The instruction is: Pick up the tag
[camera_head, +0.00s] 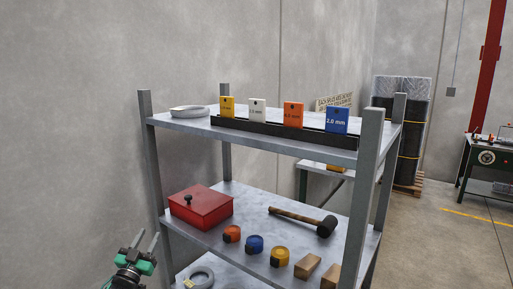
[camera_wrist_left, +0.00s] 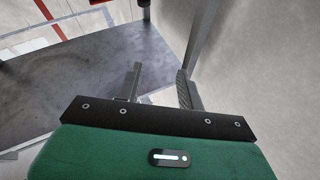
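Several tags stand upright in a black rack (camera_head: 275,129) on the top shelf: a yellow tag (camera_head: 227,106), a white tag (camera_head: 257,109), an orange tag (camera_head: 293,114) and a blue tag (camera_head: 337,120) marked 2.0 mm. I cannot tell which one is meant. My left gripper (camera_head: 145,241) is at the lower left, left of the shelf and well below the tags. Its fingers are apart with nothing between them, as the left wrist view (camera_wrist_left: 160,88) also shows. My right gripper is not in view.
The metal shelf's front post (camera_head: 362,170) rises at the right. The middle shelf holds a red box (camera_head: 201,208), a mallet (camera_head: 305,220), several tape rolls (camera_head: 254,244) and wooden blocks (camera_head: 307,266). Space above the tags is clear.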

